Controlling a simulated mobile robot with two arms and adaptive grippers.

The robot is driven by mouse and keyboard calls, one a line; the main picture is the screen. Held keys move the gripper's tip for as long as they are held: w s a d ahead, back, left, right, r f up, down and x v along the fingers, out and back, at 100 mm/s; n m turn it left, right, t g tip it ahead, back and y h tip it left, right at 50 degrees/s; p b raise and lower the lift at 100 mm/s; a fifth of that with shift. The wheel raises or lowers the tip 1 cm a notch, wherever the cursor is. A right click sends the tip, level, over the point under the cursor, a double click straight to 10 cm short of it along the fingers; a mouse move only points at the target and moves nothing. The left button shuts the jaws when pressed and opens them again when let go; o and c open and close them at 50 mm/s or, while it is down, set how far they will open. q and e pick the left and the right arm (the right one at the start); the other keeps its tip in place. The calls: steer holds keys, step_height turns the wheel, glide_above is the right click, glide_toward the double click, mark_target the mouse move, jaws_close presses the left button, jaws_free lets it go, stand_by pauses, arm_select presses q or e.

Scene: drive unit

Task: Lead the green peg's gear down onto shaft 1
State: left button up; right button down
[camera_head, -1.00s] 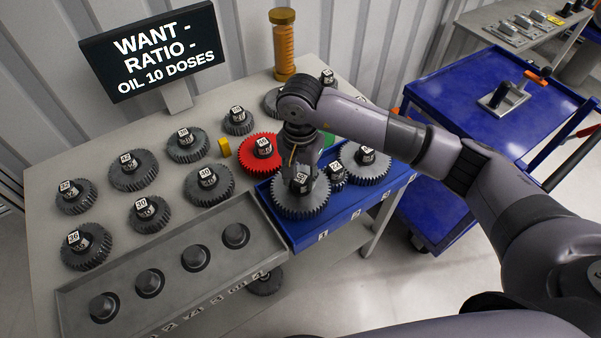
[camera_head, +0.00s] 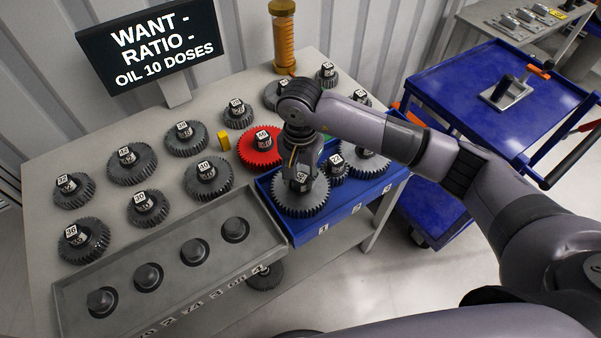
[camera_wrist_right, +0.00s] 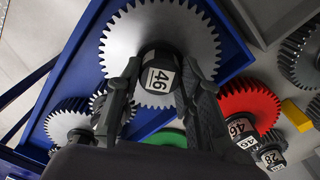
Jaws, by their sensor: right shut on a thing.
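My right gripper (camera_wrist_right: 157,90) is shut on the dark hub (camera_wrist_right: 160,75) of a large grey gear marked 46 (camera_wrist_right: 120,35). In the head view this grey gear (camera_head: 300,208) sits at place 1 of the blue tray (camera_head: 305,238), and my right gripper (camera_head: 300,178) hides much of its hub. A green thing (camera_wrist_right: 166,137) shows in part behind the gripper in the wrist view; its shape is mostly hidden. The grey tray holds dark round shafts, among them one at its front left (camera_head: 102,300) and one at its right end (camera_head: 235,229). My left gripper is out of view.
A red gear (camera_head: 262,148) and a small yellow block (camera_head: 224,141) stand behind the blue tray. Several grey gears stand on the table (camera_head: 45,215). An orange cylinder (camera_head: 284,45) and a black sign (camera_head: 150,50) are at the back. A blue cart (camera_head: 440,85) stands at right.

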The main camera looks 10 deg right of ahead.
mark_target(300, 178)
steer(key=shift+r, duration=0.1)
steer(key=c, duration=1.2)
jaws_free()
steer(key=shift+s, duration=0.1)
steer(key=shift+o, duration=0.8)
steer(key=shift+f, duration=0.25)
step_height(300, 178, up, 12)
steer(key=shift+r, duration=0.2)
